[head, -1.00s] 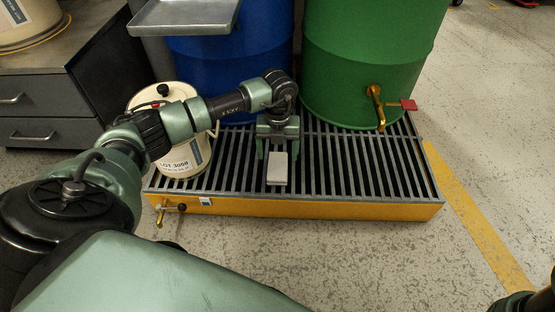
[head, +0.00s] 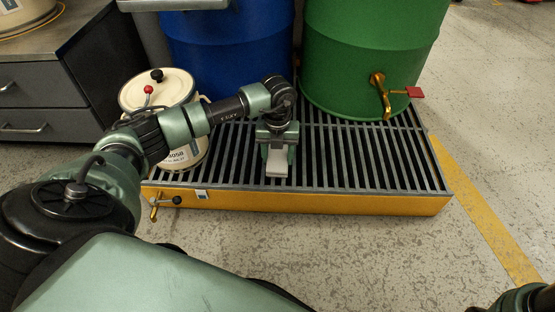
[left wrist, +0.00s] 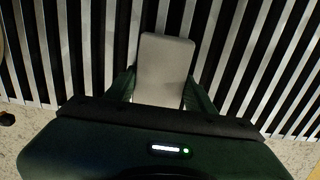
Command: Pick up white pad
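The white pad (head: 277,162) is a pale, flat block over the grey grating of the yellow-sided pallet. It also shows in the left wrist view (left wrist: 163,65), with its far end clear of the fingers. My left gripper (head: 277,155) points down at it from above, and its green fingers press against the pad's two long sides. In the left wrist view, the fingers (left wrist: 160,92) touch the pad's near part on both sides. Whether the pad rests on the grating or is just off it, I cannot tell. My right gripper is not clearly seen; only a dark arm part shows at the bottom right.
A blue drum (head: 230,55) and a green drum (head: 370,50) with a brass tap (head: 382,95) stand on the grating (head: 350,160). A cream can (head: 160,98) stands at its left, close to my left arm. The grating's right side is free.

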